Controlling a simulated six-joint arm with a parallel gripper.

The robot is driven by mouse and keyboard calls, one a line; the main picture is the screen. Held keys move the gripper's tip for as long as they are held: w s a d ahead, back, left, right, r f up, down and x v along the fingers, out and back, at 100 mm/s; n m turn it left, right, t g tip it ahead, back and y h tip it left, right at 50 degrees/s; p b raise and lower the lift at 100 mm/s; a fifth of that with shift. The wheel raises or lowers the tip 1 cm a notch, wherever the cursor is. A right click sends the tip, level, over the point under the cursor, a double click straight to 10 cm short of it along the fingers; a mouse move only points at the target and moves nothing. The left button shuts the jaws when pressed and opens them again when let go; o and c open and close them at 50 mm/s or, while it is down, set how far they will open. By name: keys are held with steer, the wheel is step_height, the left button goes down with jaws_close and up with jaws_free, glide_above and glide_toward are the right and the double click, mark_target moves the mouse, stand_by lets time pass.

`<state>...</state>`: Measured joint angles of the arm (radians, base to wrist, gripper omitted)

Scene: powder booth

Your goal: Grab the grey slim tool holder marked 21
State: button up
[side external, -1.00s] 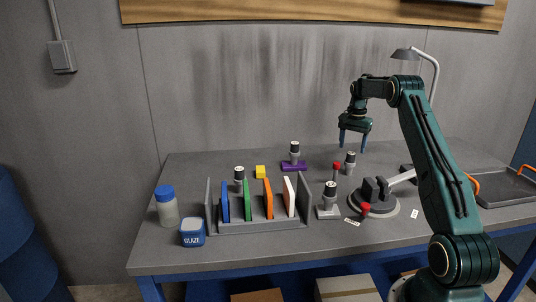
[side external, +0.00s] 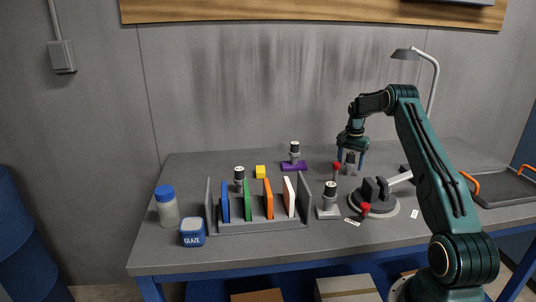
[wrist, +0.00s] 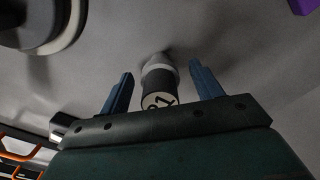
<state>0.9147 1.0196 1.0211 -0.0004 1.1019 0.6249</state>
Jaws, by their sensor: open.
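The slim tool holder (wrist: 160,80) has a grey lower body and a black upper part. Its pale top face carries a dark marking that looks like 21, seen at an angle. In the side view the holder (side external: 351,168) stands upright on the bench, right of the purple block. My gripper (side external: 350,161) is open and points down over it. In the wrist view my gripper's fingers (wrist: 160,70) are spread on either side of the holder, with gaps visible on both sides.
A red-topped post (side external: 336,167) stands close left of the holder. A vise on a round base (side external: 372,203) is in front. Other black-topped holders stand on a purple block (side external: 294,166), on a grey block (side external: 328,213) and behind the rack (side external: 260,228). A tray (side external: 505,190) lies right.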

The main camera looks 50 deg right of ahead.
steer(key=shift+f, duration=0.55)
steer(key=shift+c, duration=0.5)
steer(key=shift+r, duration=0.1)
steer(key=c, duration=1.2)
step_height(320, 180, up, 20)
